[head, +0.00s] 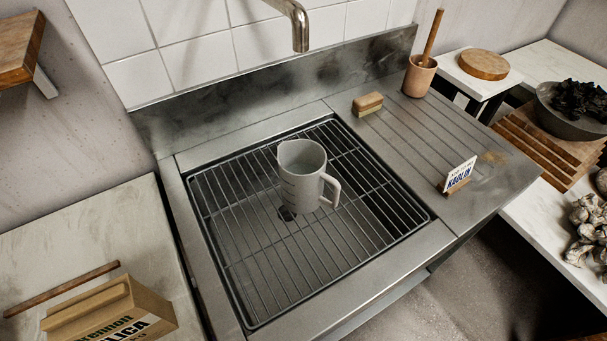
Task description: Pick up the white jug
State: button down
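The white jug (301,180) stands upright on the wire rack (256,265) over the metal sink, near the middle of the head view. Its handle (333,191) points to the right and its open top faces up. Measuring marks show faintly on its side. My gripper is not in view, and nothing touches the jug.
A faucet (298,25) hangs above the sink's back. On the right drainboard (430,130) are a brush (367,103), a pink cup with a wooden tool (419,77) and a small sign (459,174). A box (110,312) and a stick (62,289) lie at lower left.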

aim_at(302, 163)
jog(key=l+u, duration=0.75)
jog(key=k+l+u, duration=0.1)
jog(key=l+u, duration=0.15)
jog(key=u, duration=0.15)
